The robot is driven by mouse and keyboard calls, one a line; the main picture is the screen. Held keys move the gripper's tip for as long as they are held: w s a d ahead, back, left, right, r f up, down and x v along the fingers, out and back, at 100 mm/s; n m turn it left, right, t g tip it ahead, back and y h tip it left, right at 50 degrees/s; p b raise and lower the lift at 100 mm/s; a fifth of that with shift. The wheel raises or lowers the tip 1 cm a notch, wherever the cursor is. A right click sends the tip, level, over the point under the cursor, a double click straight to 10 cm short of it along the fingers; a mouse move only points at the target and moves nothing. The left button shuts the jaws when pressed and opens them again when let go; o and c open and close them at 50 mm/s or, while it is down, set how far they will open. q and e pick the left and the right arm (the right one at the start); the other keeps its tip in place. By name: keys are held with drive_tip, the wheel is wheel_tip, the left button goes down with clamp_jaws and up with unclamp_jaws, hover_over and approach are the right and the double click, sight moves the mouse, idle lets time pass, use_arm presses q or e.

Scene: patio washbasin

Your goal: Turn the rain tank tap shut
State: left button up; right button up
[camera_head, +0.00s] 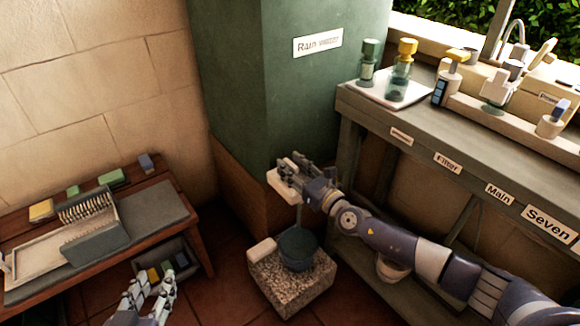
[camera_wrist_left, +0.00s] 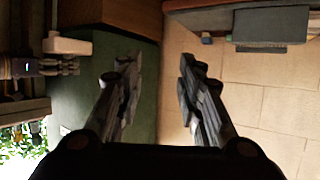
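The rain tank (camera_head: 235,85) is a tall green box with a "Rain water" label. A cream tap block (camera_head: 284,184) sticks out low on its front; it also shows, upside down, in the left wrist view (camera_wrist_left: 68,46). My right gripper (camera_head: 292,166) is at the top of the tap and hides its handle. I cannot tell whether its fingers are shut on the handle. A thin pale stream (camera_head: 299,215) runs from under the tap toward a dark bucket (camera_head: 297,246). My left gripper (camera_head: 148,292) is open and empty, low at the left, away from the tap.
The bucket stands on a speckled stone block (camera_head: 270,278) with a small pale block (camera_head: 262,250) beside it. A wooden bench (camera_head: 190,222) with a rack and tray is at the left. A grey counter (camera_head: 425,135) with bottles and labels is at the right.

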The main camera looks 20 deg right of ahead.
drive_tip(key=shift+w+a, duration=0.2)
drive_tip(key=shift+w, duration=0.3)
use_arm(q)
drive_tip(key=shift+w+d+r, duration=0.1)
drive_tip(key=shift+w+r, duration=0.15)
drive_tip(key=shift+r, duration=0.2)
use_arm(e)
clamp_jaws()
use_arm(q)
drive_tip(key=shift+f, duration=0.1)
